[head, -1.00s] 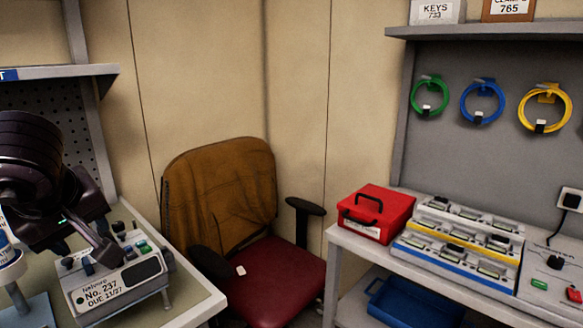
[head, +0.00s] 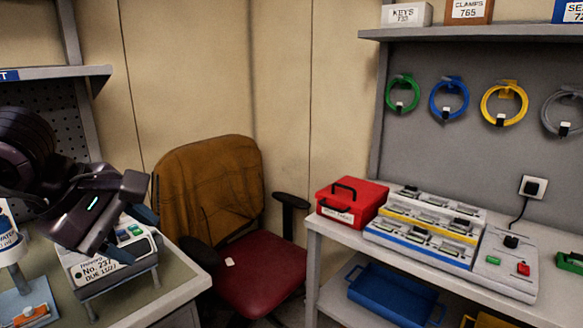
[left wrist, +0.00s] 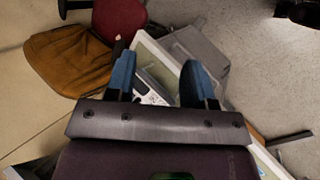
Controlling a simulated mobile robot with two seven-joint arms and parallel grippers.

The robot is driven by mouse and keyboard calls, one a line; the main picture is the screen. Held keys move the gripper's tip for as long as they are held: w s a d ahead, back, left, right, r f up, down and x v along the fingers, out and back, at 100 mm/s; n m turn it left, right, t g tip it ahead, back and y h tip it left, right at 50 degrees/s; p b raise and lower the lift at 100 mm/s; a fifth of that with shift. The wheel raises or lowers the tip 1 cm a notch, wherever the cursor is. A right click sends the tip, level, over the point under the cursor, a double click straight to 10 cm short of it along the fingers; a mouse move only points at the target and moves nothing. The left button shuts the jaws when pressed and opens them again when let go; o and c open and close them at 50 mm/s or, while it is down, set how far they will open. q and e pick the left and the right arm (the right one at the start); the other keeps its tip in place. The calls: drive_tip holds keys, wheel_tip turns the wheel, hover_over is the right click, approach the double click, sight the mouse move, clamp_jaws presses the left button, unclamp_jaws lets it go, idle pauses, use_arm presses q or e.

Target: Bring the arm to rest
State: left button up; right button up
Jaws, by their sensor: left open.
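My left arm comes in from the left in the head view, and its gripper (head: 130,230) is above the left bench, in front of the infusion pump. The left wrist view shows the two blue fingers (left wrist: 160,82) spread apart with nothing held between them. The white pump (head: 105,268), labelled No. 237, stands on a small stand on the bench and is partly hidden behind the gripper. Part of a pale device (left wrist: 150,90) shows between the fingers in the left wrist view. My right gripper is in neither view.
A red chair (head: 262,280) with a brown cloth stands between the benches. The right bench holds a red box (head: 350,202), a rack of several devices (head: 425,232) and a switch box (head: 505,262). Coloured cable coils (head: 449,100) hang on the grey panel. A blue tray (head: 395,293) sits below.

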use_arm(q)
drive_tip(key=w+d+r+n+g+h, duration=0.1)
drive_tip(key=d+r+n+h, duration=0.2)
drive_tip(key=d+n+h, duration=0.3)
drive_tip(key=d+r+n+g+h, duration=0.1)
drive_tip(key=d+r+n+h, duration=0.25)
drive_tip(key=n+h, duration=0.35)
drive_tip(key=w+a+f+n+t+y, duration=0.45)
drive_tip(key=f+n+t, duration=0.4)
drive_tip(key=n, duration=0.55)
drive_tip(key=w+a+f+n+t+y, duration=0.4)
drive_tip(key=f+n+t, duration=0.4)
drive_tip(key=n, duration=0.6)
drive_tip(key=s+a+f+n+g+y, duration=0.1)
drive_tip(key=a+f+n+g+y, duration=0.15)
drive_tip(key=f+n, duration=0.55)
drive_tip(key=s+a+f+n+g+y, duration=0.2)
drive_tip(key=s+f+n+g+y, duration=0.1)
drive_tip(key=s+f, duration=0.9)
drive_tip(key=s+a+f+n+g+y+p, duration=0.1)
drive_tip(key=s+f+n, duration=0.4)
drive_tip(key=s+f, duration=0.8)
wheel_tip(320, 180, down, 2)
drive_tip(key=shift+a+f+g+y, duration=0.25)
drive_tip(key=shift+a+g+y, duration=0.45)
drive_tip(key=shift+g+y, duration=0.45)
drive_tip(key=shift+s, duration=0.1)
drive_tip(key=shift+c, duration=0.6)
drive_tip(key=shift+a, duration=0.1)
